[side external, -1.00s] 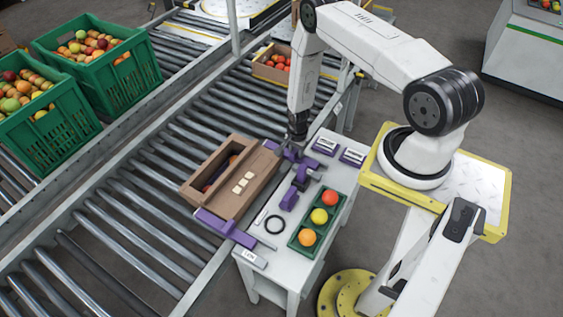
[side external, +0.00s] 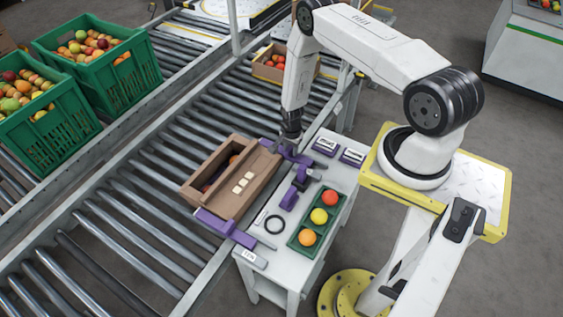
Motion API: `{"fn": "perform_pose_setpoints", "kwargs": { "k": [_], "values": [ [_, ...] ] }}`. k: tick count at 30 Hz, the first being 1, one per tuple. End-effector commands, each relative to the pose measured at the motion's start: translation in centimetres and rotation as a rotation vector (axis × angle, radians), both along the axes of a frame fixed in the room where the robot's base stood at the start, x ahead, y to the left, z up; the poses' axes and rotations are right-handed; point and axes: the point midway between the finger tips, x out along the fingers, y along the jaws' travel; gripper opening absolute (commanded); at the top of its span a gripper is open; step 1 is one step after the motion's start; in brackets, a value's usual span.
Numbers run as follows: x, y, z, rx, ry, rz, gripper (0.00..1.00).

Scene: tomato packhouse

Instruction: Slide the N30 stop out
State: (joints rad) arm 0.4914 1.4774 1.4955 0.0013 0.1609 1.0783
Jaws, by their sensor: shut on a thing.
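A purple stop (side external: 302,158) lies at the far right end of the wooden crate (side external: 257,191), across the edge between the conveyor and the white table. My gripper (side external: 290,144) points down and is shut on this stop; its fingertips are small and partly hidden. A second purple stop (side external: 222,227) with a metal rod lies at the near end of the crate. A small white label (side external: 250,257) lies by that near stop, on the table corner. I cannot read an N30 mark on either stop.
The roller conveyor (side external: 140,218) is bare left of the crate. Another tomato crate (side external: 268,74) stands farther back.

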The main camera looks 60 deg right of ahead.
Motion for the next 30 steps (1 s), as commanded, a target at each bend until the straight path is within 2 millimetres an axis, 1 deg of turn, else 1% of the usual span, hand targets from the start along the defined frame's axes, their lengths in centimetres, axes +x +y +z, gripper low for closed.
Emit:
{"fn": "perform_pose_setpoints", "kwargs": {
  "k": [1,30],
  "values": [
    [-0.49,0.23,-0.6,0.003,0.006,-0.001,0.0],
    [0.05,0.27,-0.62,0.004,0.008,-0.001,0.0]
  ]
}}
